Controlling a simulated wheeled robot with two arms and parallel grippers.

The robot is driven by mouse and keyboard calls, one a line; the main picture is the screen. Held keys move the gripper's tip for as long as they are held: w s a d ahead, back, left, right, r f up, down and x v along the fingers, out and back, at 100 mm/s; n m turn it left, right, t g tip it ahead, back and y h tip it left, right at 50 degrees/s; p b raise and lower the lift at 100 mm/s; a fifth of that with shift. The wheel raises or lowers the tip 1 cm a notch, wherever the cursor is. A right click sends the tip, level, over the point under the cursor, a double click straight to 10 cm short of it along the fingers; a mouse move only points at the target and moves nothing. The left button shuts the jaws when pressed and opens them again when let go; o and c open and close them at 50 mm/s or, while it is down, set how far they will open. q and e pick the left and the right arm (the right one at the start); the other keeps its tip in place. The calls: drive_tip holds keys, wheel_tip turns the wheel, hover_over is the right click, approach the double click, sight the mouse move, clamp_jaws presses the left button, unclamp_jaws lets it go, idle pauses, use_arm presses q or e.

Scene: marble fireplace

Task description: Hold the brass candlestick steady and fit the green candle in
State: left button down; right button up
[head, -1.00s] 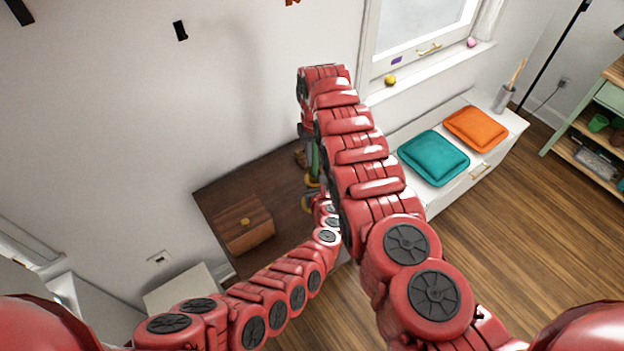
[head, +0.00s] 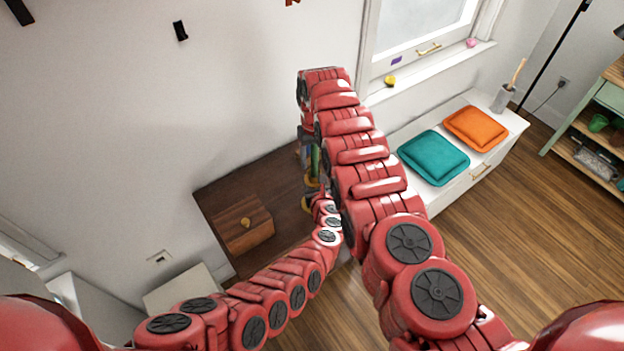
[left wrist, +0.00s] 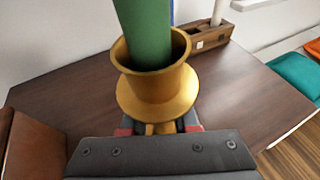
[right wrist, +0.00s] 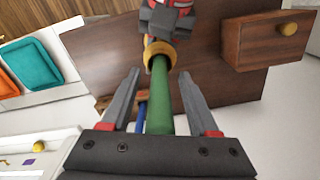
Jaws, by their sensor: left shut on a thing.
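The brass candlestick (left wrist: 155,85) stands upright in the left wrist view, its cup and wide flange facing me. My left gripper (left wrist: 160,127) is shut on it below the flange, which hides part of the grip. The green candle (left wrist: 146,35) has its lower end inside the cup; how deep it sits is hidden. In the right wrist view the candle (right wrist: 160,108) runs from the cup (right wrist: 159,52) between the fingers of my right gripper (right wrist: 164,88). Those fingers are open, with a gap on both sides of the candle. In the head view my right arm hides most of this.
The dark wooden table (head: 280,190) carries a small wooden box (head: 243,225) with a brass knob at left. A wooden holder (left wrist: 205,40) with a pale stick stands at the table's back. A white bench (head: 465,175) with teal and orange cushions lies to the right.

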drive_tip(key=o, duration=0.5)
drive_tip(key=shift+r, duration=3)
use_arm(q)
drive_tip(key=c, duration=0.6)
unclamp_jaws()
drive_tip(key=shift+s, duration=0.1)
